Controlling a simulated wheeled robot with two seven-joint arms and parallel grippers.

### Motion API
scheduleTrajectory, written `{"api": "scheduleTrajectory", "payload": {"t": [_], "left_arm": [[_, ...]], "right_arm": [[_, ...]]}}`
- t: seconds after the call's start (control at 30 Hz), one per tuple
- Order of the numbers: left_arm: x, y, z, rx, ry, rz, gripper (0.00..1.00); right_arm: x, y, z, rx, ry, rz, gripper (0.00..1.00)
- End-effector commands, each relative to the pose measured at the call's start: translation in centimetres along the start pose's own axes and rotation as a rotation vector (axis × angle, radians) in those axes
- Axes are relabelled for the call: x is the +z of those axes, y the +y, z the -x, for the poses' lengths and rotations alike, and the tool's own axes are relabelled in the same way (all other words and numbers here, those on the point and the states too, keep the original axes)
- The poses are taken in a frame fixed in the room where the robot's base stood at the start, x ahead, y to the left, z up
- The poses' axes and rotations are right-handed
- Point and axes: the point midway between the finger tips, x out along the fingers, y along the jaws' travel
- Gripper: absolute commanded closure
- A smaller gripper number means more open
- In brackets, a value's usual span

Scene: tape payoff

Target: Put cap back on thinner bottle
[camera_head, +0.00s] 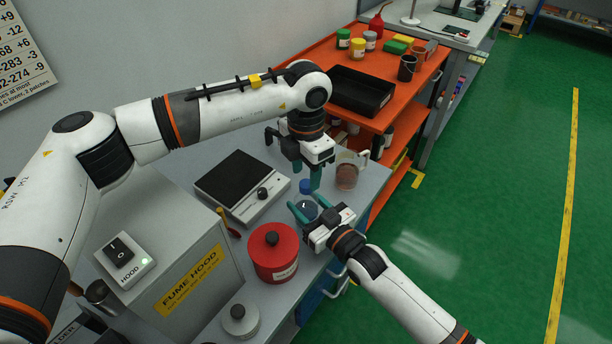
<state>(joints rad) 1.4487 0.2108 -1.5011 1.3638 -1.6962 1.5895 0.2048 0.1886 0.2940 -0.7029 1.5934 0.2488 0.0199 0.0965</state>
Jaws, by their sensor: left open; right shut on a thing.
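The thinner bottle (306,210) is a small bluish bottle on the grey bench, near its front edge. My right gripper (309,206) comes in from the lower right and is shut on the bottle, with a teal finger on either side. The blue cap (305,186) shows at the top of the bottle. I cannot tell whether it is fully seated. My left gripper (307,181) points down from above, open, with its teal fingertips close above and beside the cap. The fingers partly hide the bottle.
A beaker (347,172) of brown liquid stands close right of my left gripper. A red can (273,252) stands near my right gripper. A scale (238,178) and the fume hood (180,270) lie to the left. An orange cart (405,92) with a black tray stands behind.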

Motion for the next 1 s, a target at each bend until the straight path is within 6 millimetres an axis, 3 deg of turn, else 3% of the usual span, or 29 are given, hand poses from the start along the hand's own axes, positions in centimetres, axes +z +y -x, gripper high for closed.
{"api": "scheduleTrajectory", "payload": {"t": [0.13,0.47,0.77,1.0], "left_arm": [[0.0,0.0,1.9,0.0,0.001,0.0,0.53],[0.0,0.0,2.2,0.0,0.001,0.011,0.57],[-0.1,0.0,5.2,0.0,0.002,0.28,0.57],[0.0,0.0,5.5,0.0,0.0,0.317,0.57]], "right_arm": [[0.0,0.0,0.0,0.0,0.001,0.0,1.0],[0.0,0.0,0.0,0.0,0.001,0.0,1.0],[0.0,0.0,0.0,0.0,0.001,0.0,1.0],[0.0,0.0,0.0,0.0,0.001,0.0,1.0]]}}
